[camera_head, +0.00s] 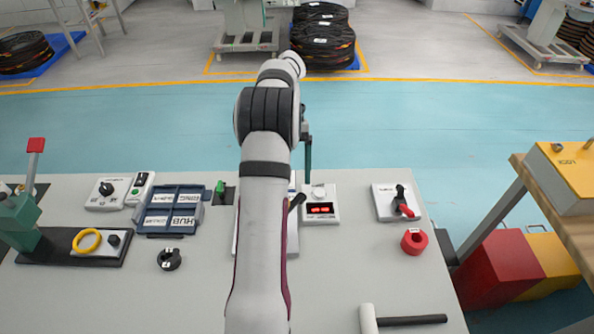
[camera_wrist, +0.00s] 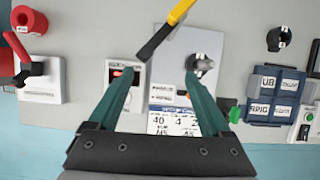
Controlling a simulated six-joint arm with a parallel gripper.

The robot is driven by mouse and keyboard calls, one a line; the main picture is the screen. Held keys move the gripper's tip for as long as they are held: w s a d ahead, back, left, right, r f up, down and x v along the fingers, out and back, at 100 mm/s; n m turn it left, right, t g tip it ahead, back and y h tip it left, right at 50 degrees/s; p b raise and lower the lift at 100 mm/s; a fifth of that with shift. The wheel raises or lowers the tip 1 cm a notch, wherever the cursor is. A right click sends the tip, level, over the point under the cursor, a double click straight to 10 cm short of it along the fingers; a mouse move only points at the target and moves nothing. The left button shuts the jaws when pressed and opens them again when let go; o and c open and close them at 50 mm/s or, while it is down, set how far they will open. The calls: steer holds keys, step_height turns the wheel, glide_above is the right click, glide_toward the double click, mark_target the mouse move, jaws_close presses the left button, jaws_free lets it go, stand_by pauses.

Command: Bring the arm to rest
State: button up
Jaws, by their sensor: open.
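My arm reaches out over the grey workbench (camera_head: 340,270) in the head view, and it covers part of the bench. My gripper (camera_head: 308,158) shows there only as a dark green finger past the bench's far edge. In the wrist view, my gripper (camera_wrist: 160,74) has its two green fingers wide apart with nothing held between them. Beyond the fingers lie a grey panel (camera_wrist: 183,45) with a dark knob (camera_wrist: 201,63) and a printed label (camera_wrist: 172,122). I cannot tell whether the fingertips touch anything.
A white box with a red display (camera_head: 321,208) stands right of my arm. A switch box with a red lever (camera_head: 392,202), a red ring (camera_head: 414,241) and a hammer (camera_head: 400,320) lie farther right. A blue tray (camera_head: 172,212) and a green press (camera_head: 22,218) stand left. The front middle bench is fairly clear.

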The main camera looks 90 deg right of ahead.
steer(key=shift+s+a+r, duration=0.2)
steer(key=shift+s+r, duration=0.15)
steer(key=shift+s, duration=0.1)
steer(key=shift+s+a+r, duration=0.2)
steer(key=shift+s+r, duration=0.1)
steer(key=shift+s, duration=0.15)
steer(key=w+a+r+n+g+h, duration=0.1)
steer(key=w+a+r+n, duration=0.2)
steer(key=w, duration=0.6)
steer(key=w+a+r+n, duration=0.1)
steer(key=w+a+r, duration=0.2)
steer(key=w+a, duration=0.35)
steer(key=w+a+r+n+h, duration=0.1)
steer(key=w+a+r+n, duration=0.2)
steer(key=w+a, duration=0.95)
steer(key=s+a+f+n, duration=0.1)
steer(key=s+a, duration=0.3)
steer(key=a, duration=0.7)
steer(key=s+a+f+n, duration=0.2)
steer(key=s+a+n, duration=0.2)
steer(key=a, duration=0.8)
steer(key=shift+s+f+t+h, duration=0.2)
steer(key=shift+s+t+h, duration=0.15)
steer(key=shift+s, duration=0.45)
